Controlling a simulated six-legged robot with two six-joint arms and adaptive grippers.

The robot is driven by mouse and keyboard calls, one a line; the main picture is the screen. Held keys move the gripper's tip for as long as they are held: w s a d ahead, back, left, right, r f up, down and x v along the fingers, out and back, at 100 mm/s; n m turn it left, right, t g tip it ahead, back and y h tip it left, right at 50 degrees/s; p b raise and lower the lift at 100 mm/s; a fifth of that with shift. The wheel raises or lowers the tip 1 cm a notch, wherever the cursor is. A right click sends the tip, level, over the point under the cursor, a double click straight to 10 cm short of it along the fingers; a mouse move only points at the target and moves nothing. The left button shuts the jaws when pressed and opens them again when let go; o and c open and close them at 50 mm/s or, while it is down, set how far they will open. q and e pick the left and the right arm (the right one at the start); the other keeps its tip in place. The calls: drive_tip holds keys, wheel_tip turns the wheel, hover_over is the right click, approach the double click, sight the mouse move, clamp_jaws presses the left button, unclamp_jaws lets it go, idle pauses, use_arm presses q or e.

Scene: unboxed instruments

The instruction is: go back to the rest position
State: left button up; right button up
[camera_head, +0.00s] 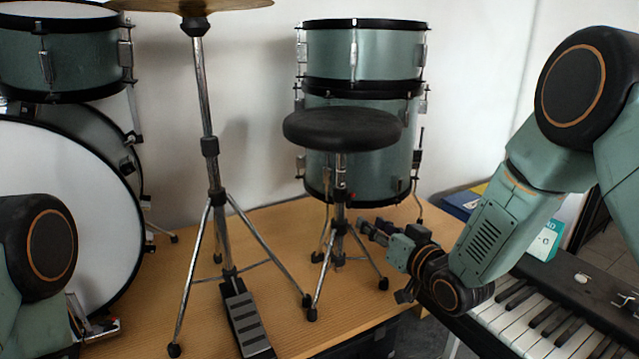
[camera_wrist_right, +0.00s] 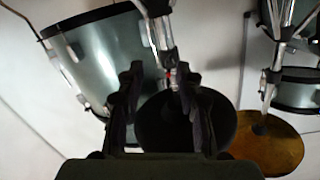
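My right gripper (camera_head: 385,250) is beside the legs of the black drum stool (camera_head: 342,128), between the stool and the keyboard. In the right wrist view its two fingers (camera_wrist_right: 160,78) are apart with nothing held between them. The stool's round seat (camera_wrist_right: 185,120) shows behind the fingers there, upside down. My left arm shows only as a joint at the lower left of the head view. My left gripper is out of view.
Green drums (camera_head: 362,55) stand behind the stool, and a bass drum (camera_head: 65,190) is at left. A keyboard (camera_head: 545,325) lies below my right arm.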

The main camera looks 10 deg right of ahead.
drive_tip(key=s+d+f+m+g+h, duration=0.15)
drive_tip(key=s+f+g+h, duration=0.45)
drive_tip(key=s+f, duration=1.3)
drive_tip(key=s+f+g, duration=0.5)
drive_tip(key=s, duration=0.8)
drive_tip(key=s+f+g, duration=0.5)
drive_tip(key=s, duration=0.8)
drive_tip(key=shift+d+y, duration=0.3)
drive_tip(key=shift+y, duration=0.1)
